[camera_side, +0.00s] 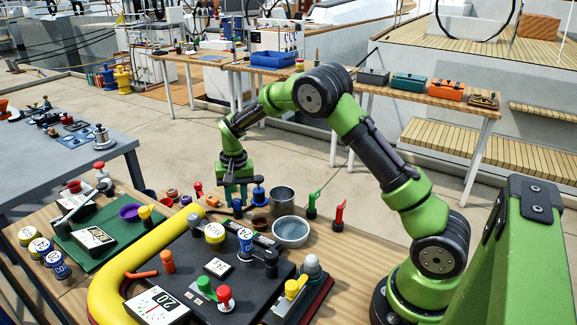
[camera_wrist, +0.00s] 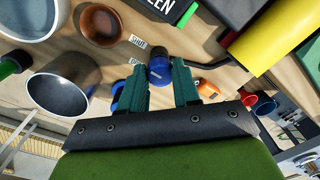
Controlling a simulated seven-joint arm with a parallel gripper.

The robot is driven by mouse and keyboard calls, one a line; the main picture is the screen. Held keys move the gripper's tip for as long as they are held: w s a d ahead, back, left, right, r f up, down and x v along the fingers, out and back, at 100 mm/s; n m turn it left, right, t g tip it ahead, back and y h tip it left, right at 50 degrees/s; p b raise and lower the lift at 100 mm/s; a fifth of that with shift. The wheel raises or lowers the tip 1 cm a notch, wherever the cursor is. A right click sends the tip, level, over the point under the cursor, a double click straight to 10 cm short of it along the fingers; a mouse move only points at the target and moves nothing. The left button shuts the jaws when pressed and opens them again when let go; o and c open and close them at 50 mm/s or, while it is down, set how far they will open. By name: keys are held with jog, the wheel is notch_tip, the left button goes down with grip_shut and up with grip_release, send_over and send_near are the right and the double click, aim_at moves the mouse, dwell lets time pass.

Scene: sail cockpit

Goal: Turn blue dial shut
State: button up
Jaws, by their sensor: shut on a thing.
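The blue dial (camera_wrist: 160,68) is between the two green fingertips of my gripper (camera_wrist: 160,80) in the wrist view. My gripper is shut on it. Its round, dark blue top shows, while the fingers cover its sides. A small label reading SHUT (camera_wrist: 137,41) lies on the wood near the dial, and a second small label beside it is hard to read. In the side view my gripper (camera_side: 237,196) points down at the bench, with a small blue part of the dial (camera_side: 237,207) showing at its fingertips. The dial's exact turn angle cannot be told.
A metal pot (camera_side: 282,199), a grey bowl (camera_side: 291,232) and a brown bowl (camera_wrist: 101,24) stand close by. Another blue-topped piece (camera_side: 258,192) is beside my gripper. A yellow pipe (camera_side: 112,277) curves around the dark panel (camera_side: 186,257). Green (camera_side: 312,204) and red (camera_side: 338,214) handles stand to the right.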

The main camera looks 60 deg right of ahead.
aim_at(239, 200)
dwell(0.3)
jog(key=o, duration=1.1)
jog(key=shift+c, duration=0.2)
jog(key=shift+r, duration=0.1)
notch_tip(239, 200, up, 17)
jog(key=shift+s+d, duration=0.15)
jog(key=shift+d, duration=0.05)
